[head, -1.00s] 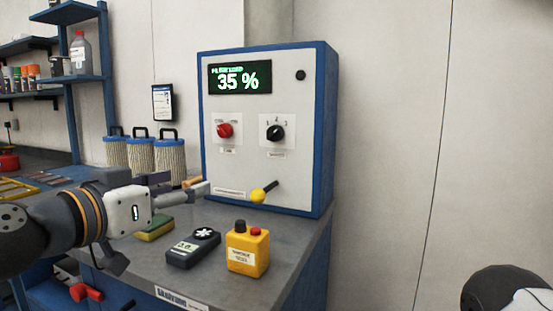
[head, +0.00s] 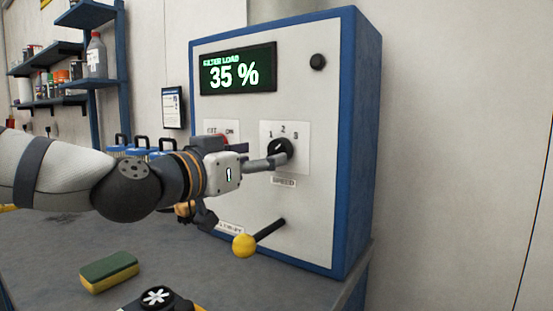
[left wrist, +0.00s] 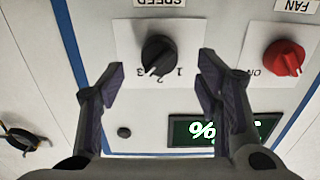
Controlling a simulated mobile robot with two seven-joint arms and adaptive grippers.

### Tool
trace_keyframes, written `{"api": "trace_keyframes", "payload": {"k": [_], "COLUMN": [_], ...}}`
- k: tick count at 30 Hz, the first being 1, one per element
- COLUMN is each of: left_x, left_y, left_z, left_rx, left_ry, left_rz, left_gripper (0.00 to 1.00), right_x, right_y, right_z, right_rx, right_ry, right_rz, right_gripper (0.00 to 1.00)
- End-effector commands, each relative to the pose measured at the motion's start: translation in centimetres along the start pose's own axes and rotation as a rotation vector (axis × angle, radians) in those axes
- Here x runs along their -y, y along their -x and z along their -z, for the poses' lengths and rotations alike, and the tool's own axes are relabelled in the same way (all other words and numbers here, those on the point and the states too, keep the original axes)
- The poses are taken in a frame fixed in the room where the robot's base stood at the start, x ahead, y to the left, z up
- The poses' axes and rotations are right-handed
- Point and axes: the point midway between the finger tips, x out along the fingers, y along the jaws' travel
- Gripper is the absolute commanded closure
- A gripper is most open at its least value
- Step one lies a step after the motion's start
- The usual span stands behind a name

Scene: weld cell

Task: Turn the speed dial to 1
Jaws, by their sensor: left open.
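The black speed dial (head: 281,148) sits on the front of the grey-and-blue control box (head: 245,110), under the numbers 1, 2 and 3. My left gripper (head: 268,163) is at the dial and partly covers it. In the left wrist view, which shows the panel upside down, the speed dial (left wrist: 159,54) lies between the two open fingers (left wrist: 160,78), a little beyond their tips. I see no contact. Its ridge seems to slant toward 2 or 3; I cannot tell exactly. My right gripper is not in view.
The red fan knob (left wrist: 284,57) is beside the dial, mostly hidden by my arm in the head view. A yellow-tipped lever (head: 245,245) juts out below. The display (head: 238,70) reads 35 %. A sponge (head: 109,271) and a dark device (head: 152,299) lie on the bench.

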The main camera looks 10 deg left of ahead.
Motion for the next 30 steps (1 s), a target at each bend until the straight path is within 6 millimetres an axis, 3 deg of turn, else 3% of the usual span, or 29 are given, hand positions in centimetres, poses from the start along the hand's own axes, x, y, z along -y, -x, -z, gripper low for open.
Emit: {"api": "trace_keyframes", "payload": {"k": [1, 6, 16, 17, 23, 30], "left_x": [0.1, 0.0, -0.1, -0.1, -0.1, -0.1], "left_y": [-1.4, -4.0, -4.7, -4.7, -4.7, -4.7], "left_z": [-0.8, -0.2, 0.2, 0.2, 0.2, 0.3], "left_rx": [0.01, 0.003, -0.003, -0.003, -0.003, -0.003], "left_ry": [0.003, 0.0, -0.002, -0.002, -0.001, 0.009], "left_rz": [0.0, 0.0, -0.001, -0.001, -0.001, -0.001], "left_gripper": [0.42, 0.42, 0.42, 0.44, 0.89, 0.9], "right_x": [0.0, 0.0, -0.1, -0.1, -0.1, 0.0], "right_y": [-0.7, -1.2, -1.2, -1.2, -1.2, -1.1], "right_z": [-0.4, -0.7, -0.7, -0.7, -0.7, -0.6], "right_rx": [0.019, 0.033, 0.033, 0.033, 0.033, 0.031], "right_ry": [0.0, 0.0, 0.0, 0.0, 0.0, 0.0], "right_rz": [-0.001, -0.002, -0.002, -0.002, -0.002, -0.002], "right_gripper": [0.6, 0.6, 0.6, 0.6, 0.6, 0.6]}}
